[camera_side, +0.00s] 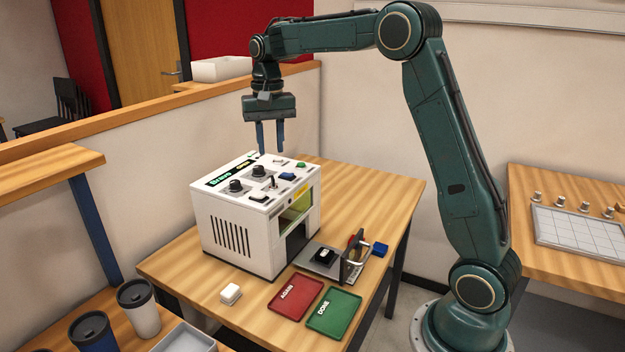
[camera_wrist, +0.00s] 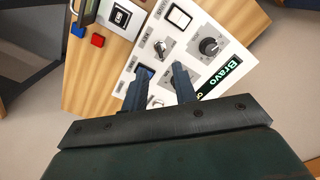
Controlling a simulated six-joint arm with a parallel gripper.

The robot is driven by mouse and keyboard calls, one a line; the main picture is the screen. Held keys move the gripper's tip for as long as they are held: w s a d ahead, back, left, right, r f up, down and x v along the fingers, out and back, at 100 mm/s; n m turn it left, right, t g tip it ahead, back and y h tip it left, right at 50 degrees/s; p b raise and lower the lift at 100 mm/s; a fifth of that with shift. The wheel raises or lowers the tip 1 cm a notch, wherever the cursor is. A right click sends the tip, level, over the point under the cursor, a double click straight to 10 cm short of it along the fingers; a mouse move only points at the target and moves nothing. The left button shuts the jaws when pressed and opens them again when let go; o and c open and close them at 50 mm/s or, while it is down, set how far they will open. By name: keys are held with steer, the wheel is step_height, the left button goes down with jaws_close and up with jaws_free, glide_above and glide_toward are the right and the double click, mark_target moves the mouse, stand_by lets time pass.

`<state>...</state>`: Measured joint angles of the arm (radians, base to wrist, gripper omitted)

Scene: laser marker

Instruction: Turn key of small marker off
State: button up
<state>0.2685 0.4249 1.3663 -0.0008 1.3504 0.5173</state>
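The marker is a white box (camera_side: 235,232) labelled Bravo, standing on the wooden table. My gripper (camera_side: 271,149) points down above the back of the panel. Its fingers are apart and empty, and they also show in the wrist view (camera_wrist: 156,75).
A slide with a black piece (camera_side: 323,257) and a metal handle (camera_side: 354,262) sits before the marker's opening. A red tray (camera_side: 295,297), a green tray (camera_side: 334,311), a blue block (camera_side: 380,250) and small white pieces (camera_side: 230,293) lie nearby. Cups (camera_side: 138,306) stand front left.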

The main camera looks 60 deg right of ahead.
mark_target(273, 177)
steer(key=shift+f, duration=3.95)
jaws_close()
